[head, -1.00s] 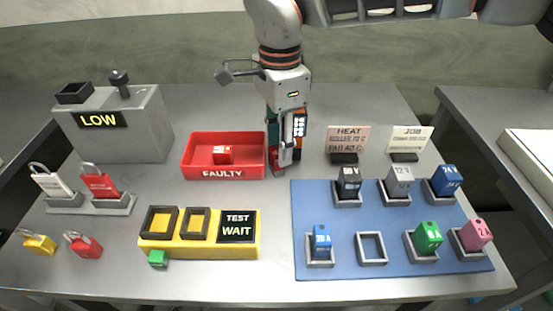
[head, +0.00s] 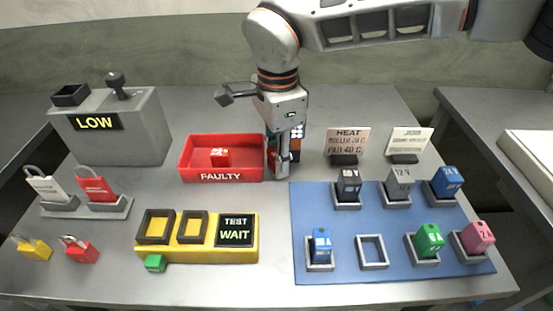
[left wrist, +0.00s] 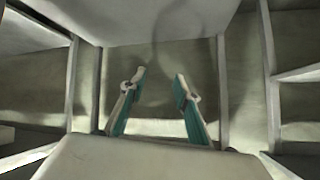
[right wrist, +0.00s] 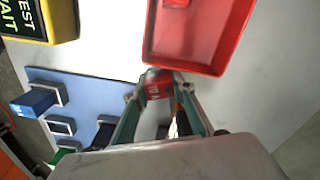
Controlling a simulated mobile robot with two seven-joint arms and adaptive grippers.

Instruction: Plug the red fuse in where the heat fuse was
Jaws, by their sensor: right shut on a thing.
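My right gripper (head: 281,168) is shut on a red block-shaped fuse, just right of the red FAULTY tray (head: 222,175). In the right wrist view the red fuse (right wrist: 158,90) sits between the fingertips, close to the tray's corner. Another red fuse (head: 220,156) lies in the tray. An empty square socket (head: 372,251) is on the blue mat (head: 335,275). The HEAT sign (head: 348,142) stands behind the mat. A dark panel with pale squares (head: 298,131) is mostly hidden behind my right gripper. My left gripper (left wrist: 160,80) shows only in the left wrist view, open and empty.
Filled sockets hold grey, blue, green and pink fuses (head: 430,238) on the mat. A yellow TEST WAIT box (head: 198,252) is front centre. A grey LOW box (head: 105,140) and several padlocks (head: 98,190) stand left. The table between tray and mat is clear.

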